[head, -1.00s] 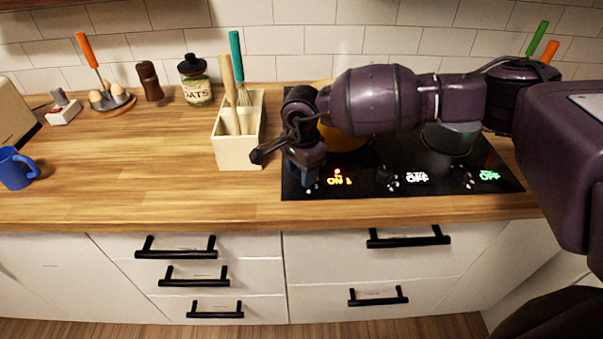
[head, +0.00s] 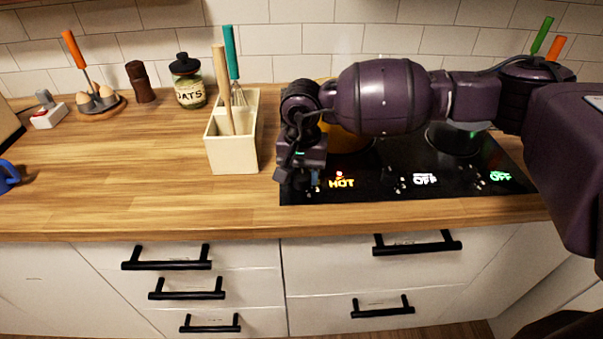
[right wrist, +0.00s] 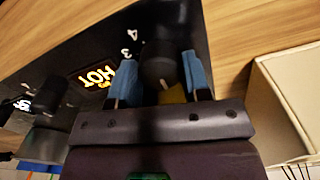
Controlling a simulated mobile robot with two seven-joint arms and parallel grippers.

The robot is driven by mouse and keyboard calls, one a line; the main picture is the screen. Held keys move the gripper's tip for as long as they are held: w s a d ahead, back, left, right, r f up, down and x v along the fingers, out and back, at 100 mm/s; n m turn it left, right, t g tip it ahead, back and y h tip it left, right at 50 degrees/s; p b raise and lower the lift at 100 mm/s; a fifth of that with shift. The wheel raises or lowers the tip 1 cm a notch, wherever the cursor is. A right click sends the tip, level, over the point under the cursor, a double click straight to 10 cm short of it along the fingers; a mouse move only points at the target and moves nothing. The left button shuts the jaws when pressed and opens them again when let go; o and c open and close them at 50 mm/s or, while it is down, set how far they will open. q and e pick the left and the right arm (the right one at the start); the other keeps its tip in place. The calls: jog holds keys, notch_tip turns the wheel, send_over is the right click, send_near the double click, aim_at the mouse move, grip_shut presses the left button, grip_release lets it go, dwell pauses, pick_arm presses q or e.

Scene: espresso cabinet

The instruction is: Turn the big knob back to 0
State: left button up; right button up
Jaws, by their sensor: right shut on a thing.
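The big knob (right wrist: 158,65) is a black round knob on the dark cooktop panel, with printed numbers 3 and 4 beside it in the right wrist view. My right gripper (right wrist: 155,80) has its blue fingertips on both sides of this knob and is shut on it. In the head view my right gripper (head: 299,187) is at the cooktop's front left corner and hides most of the knob. The orange display (head: 341,183) beside it reads HOT; it also shows in the right wrist view (right wrist: 97,75). My left gripper is not in view.
The black cooktop (head: 390,155) has two more displays reading OFF, with small knobs (head: 400,184) beside them. A yellow pan (head: 345,142) is partly hidden behind my arm. A cream utensil holder (head: 232,150) stands close left of the gripper.

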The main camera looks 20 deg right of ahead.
aim_at(302, 175)
dwell(0.6)
jog(key=o, duration=0.9)
jog(key=shift+r, duration=0.5)
notch_tip(302, 175, up, 10)
jog(key=shift+f+p, duration=0.1)
jog(key=shift+p, duration=0.2)
